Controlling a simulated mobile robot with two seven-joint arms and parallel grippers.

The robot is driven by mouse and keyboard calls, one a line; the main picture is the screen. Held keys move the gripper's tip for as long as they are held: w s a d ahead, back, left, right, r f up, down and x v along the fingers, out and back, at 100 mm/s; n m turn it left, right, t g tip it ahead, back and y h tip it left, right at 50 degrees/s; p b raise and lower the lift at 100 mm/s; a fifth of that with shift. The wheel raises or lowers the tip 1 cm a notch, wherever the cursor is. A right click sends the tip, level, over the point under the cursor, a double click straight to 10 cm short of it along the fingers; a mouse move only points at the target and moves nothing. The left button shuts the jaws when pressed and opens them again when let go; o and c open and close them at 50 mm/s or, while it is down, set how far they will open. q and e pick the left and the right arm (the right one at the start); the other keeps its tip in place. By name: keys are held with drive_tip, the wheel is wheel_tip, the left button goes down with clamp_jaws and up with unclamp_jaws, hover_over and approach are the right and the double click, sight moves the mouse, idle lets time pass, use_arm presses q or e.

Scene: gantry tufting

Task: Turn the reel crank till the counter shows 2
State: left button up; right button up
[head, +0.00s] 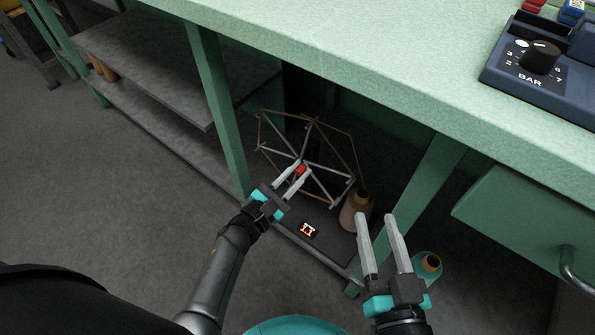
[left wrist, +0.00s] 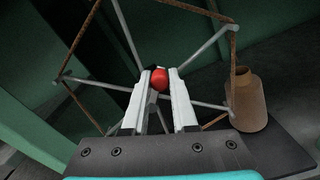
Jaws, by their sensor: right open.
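The reel (head: 322,170) is a skeletal frame of grey spokes with brown yarn around its rim, under the green bench. It also shows in the left wrist view (left wrist: 118,35). Its crank has a red knob (left wrist: 160,79). My left gripper (head: 300,169) has its fingers on both sides of the red knob and appears closed on it. A small black counter (head: 308,230) with glowing orange marks lies on the dark base in front of the reel; its digits are too small to read surely. My right gripper (head: 378,217) is open and empty, right of the reel.
A brown yarn cone (head: 355,212) stands close to the right of the reel. Another cone (head: 431,263) sits on a teal holder further right. Green bench legs (head: 217,110) flank the reel, and the bench top (head: 330,45) overhangs it. Grey floor (head: 110,190) is open at left.

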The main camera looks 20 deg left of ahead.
use_arm(q)
drive_tip(key=shift+o, duration=1.4)
drive_tip(key=shift+w+r, duration=0.1)
drive_tip(key=v, duration=1.4)
drive_tip(key=shift+s, duration=0.3)
drive_tip(key=shift+s+a, duration=0.2)
drive_tip(key=shift+s, duration=0.15)
